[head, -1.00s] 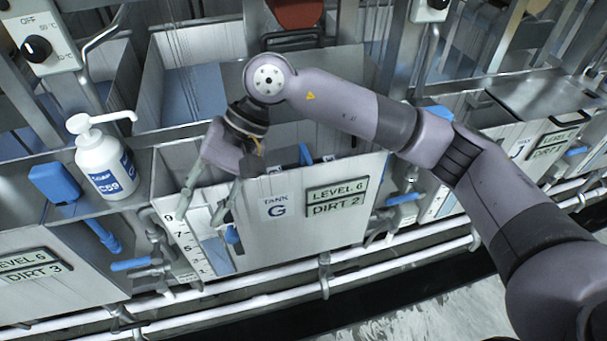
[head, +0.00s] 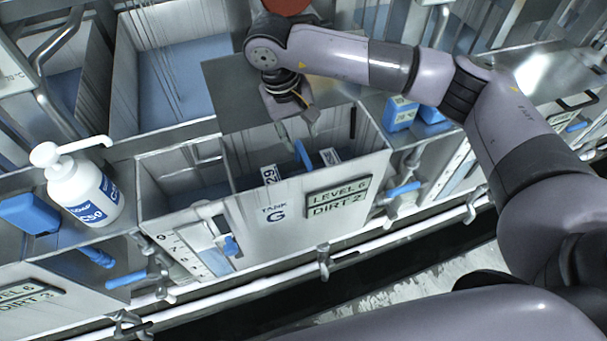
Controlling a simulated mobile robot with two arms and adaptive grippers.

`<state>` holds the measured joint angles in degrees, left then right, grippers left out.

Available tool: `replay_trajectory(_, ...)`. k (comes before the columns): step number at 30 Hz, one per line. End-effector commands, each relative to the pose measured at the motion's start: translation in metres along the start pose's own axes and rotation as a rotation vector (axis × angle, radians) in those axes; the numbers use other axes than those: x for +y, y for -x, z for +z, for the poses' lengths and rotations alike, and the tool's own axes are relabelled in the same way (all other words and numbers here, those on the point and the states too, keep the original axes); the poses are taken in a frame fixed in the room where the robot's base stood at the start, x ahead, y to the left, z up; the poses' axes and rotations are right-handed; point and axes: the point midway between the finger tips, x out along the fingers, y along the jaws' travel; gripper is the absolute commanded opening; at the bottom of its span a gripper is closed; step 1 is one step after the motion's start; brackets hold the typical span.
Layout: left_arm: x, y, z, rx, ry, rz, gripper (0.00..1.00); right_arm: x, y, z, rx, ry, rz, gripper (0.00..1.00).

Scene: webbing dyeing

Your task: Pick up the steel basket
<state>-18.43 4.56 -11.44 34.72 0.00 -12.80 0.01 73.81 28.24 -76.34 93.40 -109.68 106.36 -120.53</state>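What looks like the steel basket (head: 240,160) sits inside the open tank G (head: 250,222). It has dark walls, white number tags, one reading 29 (head: 270,175), and an upright blue piece (head: 303,155). The tank's front wall hides its lower part. My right gripper (head: 305,122) hangs above the back of the tank, just above and behind the blue piece. It appears apart from the basket. Its fingers are seen nearly from behind and partly hidden, so their opening is unclear. My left gripper is out of view.
A white pump bottle (head: 85,185) stands on the ledge left of the tank. A grey metal panel (head: 235,90) lies behind the tank opening. Blue containers (head: 400,112) are to the right. White pipes (head: 280,272) run along the front below the tanks.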

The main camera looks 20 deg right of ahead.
Motion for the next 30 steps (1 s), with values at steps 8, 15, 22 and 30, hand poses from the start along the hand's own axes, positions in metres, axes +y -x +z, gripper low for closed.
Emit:
replay_trajectory(8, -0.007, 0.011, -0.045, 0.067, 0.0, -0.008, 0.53, -0.001, -0.022, 0.0, -0.002, 0.0, -0.001, 0.36)
replay_trajectory(15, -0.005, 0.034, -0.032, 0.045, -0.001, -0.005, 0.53, -0.005, -0.055, 0.002, -0.004, 0.0, -0.002, 0.36)
replay_trajectory(22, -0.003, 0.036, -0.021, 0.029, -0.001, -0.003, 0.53, -0.006, -0.072, 0.001, 0.002, 0.0, -0.003, 0.36)
replay_trajectory(30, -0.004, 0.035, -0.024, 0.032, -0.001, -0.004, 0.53, -0.006, -0.072, 0.0, 0.002, 0.0, -0.003, 0.28)
